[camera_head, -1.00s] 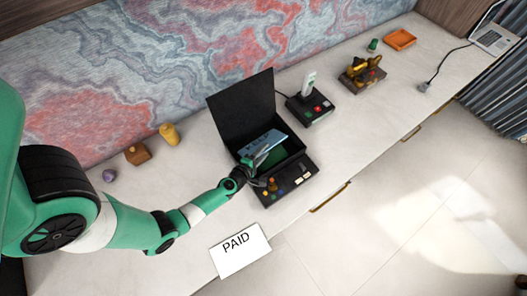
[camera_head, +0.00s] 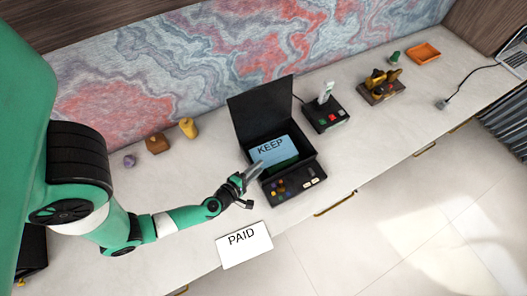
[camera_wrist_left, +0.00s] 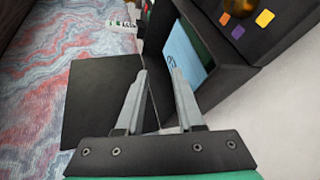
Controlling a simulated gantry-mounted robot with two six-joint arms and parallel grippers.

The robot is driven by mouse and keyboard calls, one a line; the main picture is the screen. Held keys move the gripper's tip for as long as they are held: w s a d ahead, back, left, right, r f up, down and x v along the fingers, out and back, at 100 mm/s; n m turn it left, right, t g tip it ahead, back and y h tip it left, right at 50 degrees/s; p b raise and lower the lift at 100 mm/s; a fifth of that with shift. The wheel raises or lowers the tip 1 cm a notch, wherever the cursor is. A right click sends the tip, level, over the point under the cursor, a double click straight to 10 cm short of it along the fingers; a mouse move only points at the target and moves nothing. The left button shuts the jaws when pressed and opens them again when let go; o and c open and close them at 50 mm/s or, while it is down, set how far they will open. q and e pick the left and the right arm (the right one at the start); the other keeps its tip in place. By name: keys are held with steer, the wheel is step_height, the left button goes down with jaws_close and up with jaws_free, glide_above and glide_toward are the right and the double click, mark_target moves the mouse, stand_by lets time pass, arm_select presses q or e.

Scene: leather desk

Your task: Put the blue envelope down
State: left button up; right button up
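The blue envelope (camera_head: 271,149), marked KEEP, lies inside the open black box (camera_head: 259,120), whose lid stands up at the back. The envelope also shows in the left wrist view (camera_wrist_left: 185,55), partly hidden by the box wall and my finger. My left gripper (camera_head: 257,168) is just outside the box's left front edge, apart from the envelope. In the left wrist view its two fingers (camera_wrist_left: 160,80) are spread with nothing between them. My right gripper is in neither view.
A white card marked PAID (camera_head: 244,245) lies at the desk's front edge. A black device with buttons (camera_head: 328,115), a brass item on a stand (camera_head: 381,87) and an orange tray (camera_head: 423,53) stand to the right. Small objects, including a yellow one (camera_head: 188,128), stand at the back left.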

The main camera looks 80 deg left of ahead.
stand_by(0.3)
arm_select(q)
steer(key=w+d+r+m+t+h, duration=0.2)
steer(key=w+d+r+m+t, duration=0.15)
steer(key=w+r, duration=0.65)
steer(key=w+d+r+m+t+h, duration=0.25)
steer(key=w+r+m+t, duration=0.2)
steer(key=w+r, duration=0.55)
steer(key=w+d+r+m+t+h, duration=0.2)
steer(key=d+r+m, duration=0.15)
steer(key=r, duration=0.55)
steer(key=w+d+r+m+t+h, duration=0.1)
steer(key=w+d+r+m+h, duration=0.3)
steer(key=r, duration=0.6)
steer(key=s+d+r+m+t+h, duration=0.15)
steer(key=r+m, duration=0.25)
steer(key=r, duration=0.5)
steer(key=s+d+r+m+t, duration=0.1)
steer(key=s+r+m, duration=0.2)
steer(key=r+m, duration=0.35)
steer(key=s+d+r+m+t+h, duration=0.1)
steer(key=s+d+r+m, duration=0.15)
steer(key=r, duration=0.75)
steer(key=s+a+r+t+y, duration=0.1)
steer(key=s+a+r+y, duration=0.1)
steer(key=s+r, duration=0.3)
step_height(320, 180, up, 3)
steer(key=shift+a+r+y, duration=0.1)
steer(key=shift+a+y, duration=0.25)
steer(key=shift+y, duration=0.15)
